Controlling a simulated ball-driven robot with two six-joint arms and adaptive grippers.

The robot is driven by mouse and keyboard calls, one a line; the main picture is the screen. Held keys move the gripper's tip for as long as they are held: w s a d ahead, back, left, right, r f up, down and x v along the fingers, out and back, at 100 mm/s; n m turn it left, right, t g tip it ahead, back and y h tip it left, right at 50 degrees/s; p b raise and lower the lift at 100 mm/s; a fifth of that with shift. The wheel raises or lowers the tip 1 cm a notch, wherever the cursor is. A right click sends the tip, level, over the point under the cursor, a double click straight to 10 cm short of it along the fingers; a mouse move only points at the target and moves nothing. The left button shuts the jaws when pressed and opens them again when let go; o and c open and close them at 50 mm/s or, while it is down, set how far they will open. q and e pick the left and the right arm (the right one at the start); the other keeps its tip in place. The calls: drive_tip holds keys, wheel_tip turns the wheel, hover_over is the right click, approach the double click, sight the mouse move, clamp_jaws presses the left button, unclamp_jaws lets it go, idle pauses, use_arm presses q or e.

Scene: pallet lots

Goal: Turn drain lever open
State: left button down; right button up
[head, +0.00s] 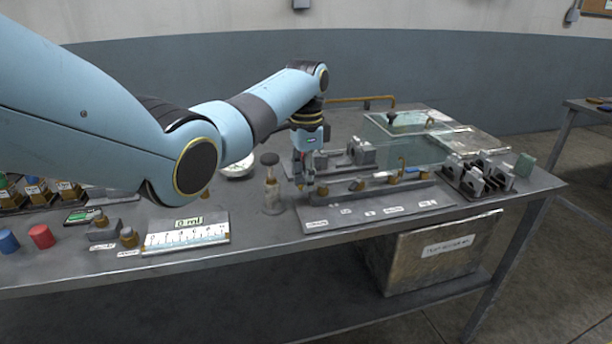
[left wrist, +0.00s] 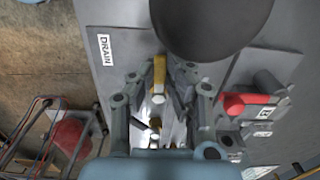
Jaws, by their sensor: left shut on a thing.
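My left gripper (head: 307,187) is low over the left end of the grey valve panel (head: 385,212) in the head view. In the left wrist view its fingers (left wrist: 158,86) are closed around a brass-yellow drain lever (left wrist: 159,70). A white label (left wrist: 105,49) beside it reads DRAIN. The lever is mostly hidden by the gripper in the head view, and its exact angle cannot be told. My right gripper is not in view.
A clear bottle with a dark round top (head: 270,162) stands just left of the gripper. A red handle (left wrist: 245,103) is close to the fingers. Brass fittings (head: 357,185) and a clear tank (head: 415,145) are to the right. A measuring board (head: 186,236) lies front left.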

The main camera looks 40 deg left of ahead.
use_arm(q)
drive_tip(key=n+p, duration=0.1)
drive_tip(key=d+n+p, duration=0.1)
drive_tip(key=n+p, duration=0.2)
drive_tip(key=p, duration=0.1)
drive_tip(key=shift+s+d+r, duration=0.2)
drive_tip(key=shift+s+r, duration=0.05)
drive_tip(key=shift+s, duration=0.1)
drive_tip(key=n+p, duration=0.1)
drive_tip(key=n, duration=0.1)
drive_tip(key=d+n+p, duration=0.1)
drive_tip(key=n, duration=0.1)
drive_tip(key=shift+d+f+p, duration=0.1)
drive_tip(key=shift+d+p, duration=0.05)
drive_tip(key=shift+p, duration=0.2)
drive_tip(key=shift+d+n+p, duration=0.3)
drive_tip(key=shift+n+p, duration=0.05)
drive_tip(key=shift+n, duration=0.55)
drive_tip(key=n, duration=0.1)
drive_tip(key=d+n, duration=0.1)
drive_tip(key=shift+w+f+n, duration=0.1)
drive_tip(key=shift+w+n, duration=0.05)
drive_tip(key=shift+n, duration=0.15)
drive_tip(key=n, duration=0.3)
drive_tip(key=shift+w+d, duration=0.3)
drive_tip(key=shift+d, duration=0.1)
drive_tip(key=shift+w+d+n, duration=0.2)
drive_tip(key=shift+w+n, duration=0.05)
drive_tip(key=shift+n, duration=0.75)
